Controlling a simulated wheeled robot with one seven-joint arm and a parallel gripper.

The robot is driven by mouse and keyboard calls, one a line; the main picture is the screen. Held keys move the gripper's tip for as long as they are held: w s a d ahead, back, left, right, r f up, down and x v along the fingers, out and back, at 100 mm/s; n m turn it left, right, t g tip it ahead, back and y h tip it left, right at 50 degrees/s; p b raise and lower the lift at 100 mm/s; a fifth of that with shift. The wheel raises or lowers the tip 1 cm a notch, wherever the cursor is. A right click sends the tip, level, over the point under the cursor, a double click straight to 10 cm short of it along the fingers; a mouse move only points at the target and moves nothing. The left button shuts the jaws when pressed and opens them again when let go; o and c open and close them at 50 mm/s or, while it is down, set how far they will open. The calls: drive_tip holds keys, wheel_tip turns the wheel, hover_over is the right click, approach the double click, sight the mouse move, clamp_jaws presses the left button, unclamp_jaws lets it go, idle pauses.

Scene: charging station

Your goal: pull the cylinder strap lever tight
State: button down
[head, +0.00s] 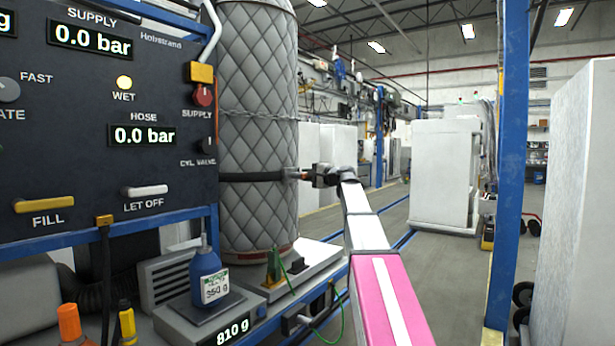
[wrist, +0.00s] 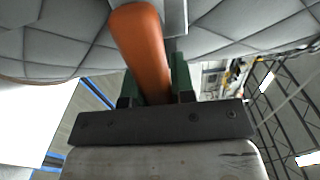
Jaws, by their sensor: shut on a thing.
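The cylinder (head: 257,205) stands upright in a quilted grey jacket in the head view, with a dark strap (head: 250,176) around its middle. My gripper (head: 308,175) is at the strap's right end, beside the cylinder. In the wrist view the orange-brown strap lever (wrist: 142,50) runs down between the two green-lined fingers of my gripper (wrist: 157,85), which are shut on it. A grey metal bracket (wrist: 175,18) shows beside the lever's top. The lever's lower end is hidden behind the gripper body.
The control panel (head: 110,120) with gauges and levers is at the left. A blue bottle (head: 208,275) stands on a scale (head: 232,330) in front of the cylinder. A blue post (head: 512,150) and white cabinet (head: 575,210) stand at the right. The floor between is mostly clear.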

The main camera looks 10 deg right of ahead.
drive_tip(key=c, duration=1)
unclamp_jaws()
drive_tip(key=shift+o, duration=0.2)
drive_tip(key=v, duration=1.1)
